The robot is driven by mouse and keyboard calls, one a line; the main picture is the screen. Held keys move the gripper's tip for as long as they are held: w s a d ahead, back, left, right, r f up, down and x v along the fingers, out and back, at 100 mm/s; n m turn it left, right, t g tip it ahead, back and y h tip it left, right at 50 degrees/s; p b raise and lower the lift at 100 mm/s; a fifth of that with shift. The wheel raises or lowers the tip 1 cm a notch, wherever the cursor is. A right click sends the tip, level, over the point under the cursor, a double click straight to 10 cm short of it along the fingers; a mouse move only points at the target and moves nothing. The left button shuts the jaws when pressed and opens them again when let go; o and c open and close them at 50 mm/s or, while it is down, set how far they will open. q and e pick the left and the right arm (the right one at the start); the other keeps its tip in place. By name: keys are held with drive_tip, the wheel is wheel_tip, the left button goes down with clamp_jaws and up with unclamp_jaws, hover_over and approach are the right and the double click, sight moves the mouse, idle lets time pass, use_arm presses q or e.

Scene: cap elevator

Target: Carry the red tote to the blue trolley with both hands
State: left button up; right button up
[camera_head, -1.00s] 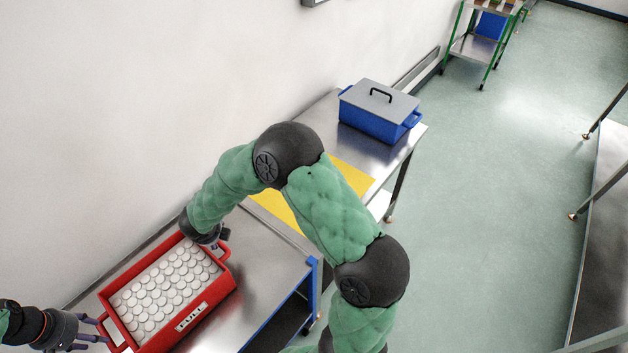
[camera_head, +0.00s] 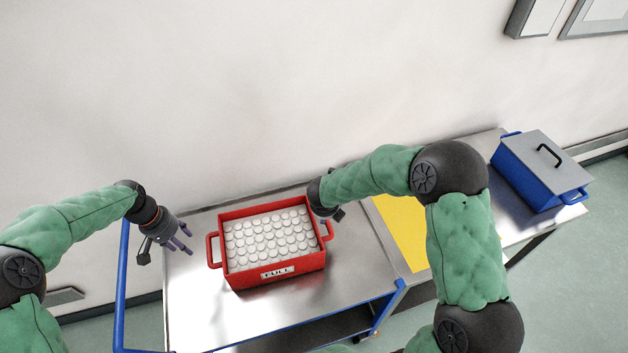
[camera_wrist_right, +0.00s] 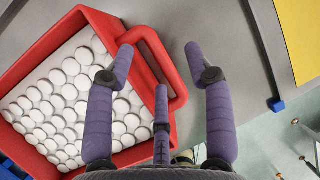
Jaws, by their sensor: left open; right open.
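The red tote (camera_head: 272,280), labelled FULL and filled with white caps (camera_head: 268,238), stands level on the metal top of the blue trolley (camera_head: 195,320). My left gripper (camera_head: 182,240) is open and empty, left of the tote and apart from its left handle (camera_head: 212,250). My right gripper (camera_head: 335,213) is at the tote's right end, largely hidden by my wrist in the head view. In the right wrist view my right gripper (camera_wrist_right: 158,52) is open, its purple fingers spread about the red handle (camera_wrist_right: 172,75). I cannot tell whether they touch it.
Right of the trolley is a metal table with a yellow mat (camera_head: 402,230) and a blue lidded box (camera_head: 530,175). The trolley's blue push frame (camera_head: 122,280) rises at the left. A white wall stands close behind. Bare trolley top shows in front of the tote.

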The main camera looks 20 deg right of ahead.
drive_tip(key=shift+r, duration=0.1)
idle(0.3)
drive_tip(key=p+v, duration=0.5)
drive_tip(key=v, duration=0.2)
idle(1.1)
drive_tip(key=shift+d, duration=0.1)
drive_tip(key=d+r+p, duration=0.1)
drive_tip(key=s+d+r+p, duration=0.1)
drive_tip(key=d, duration=0.1)
drive_tip(key=shift+s+d+r+p, duration=0.1)
drive_tip(key=shift+r+p, duration=0.2)
drive_tip(key=shift+p, duration=0.1)
idle(0.4)
idle(0.5)
